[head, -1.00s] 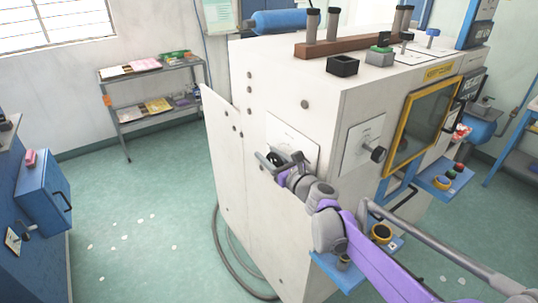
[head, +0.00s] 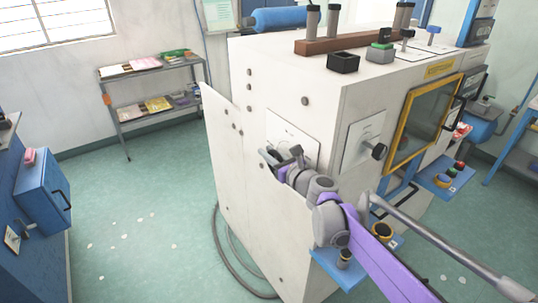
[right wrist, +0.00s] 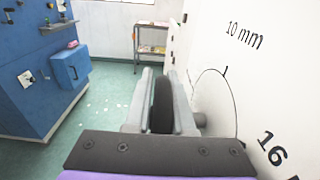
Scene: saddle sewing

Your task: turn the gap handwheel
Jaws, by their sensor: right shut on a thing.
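The gap handwheel (right wrist: 162,106) is a dark, narrow wheel seen edge-on in the right wrist view. It stands out on a short grey shaft from the pale side of the machine, in front of a dial plate (head: 284,128). In the right wrist view the dial (right wrist: 236,88) shows an arc with a tick, "10 mm" and "16". My right gripper (head: 277,156) is at this wheel, with its two grey fingers (right wrist: 160,100) on either side of the rim, shut on it. In the head view the gripper mostly hides the wheel. My left gripper is not in view.
A second dial plate with a black knob (head: 378,151) is on the adjoining face, beside a yellow-framed window (head: 423,122). A blue shelf (head: 335,268) juts out below my right arm. Open green floor (head: 140,225) lies left of the machine.

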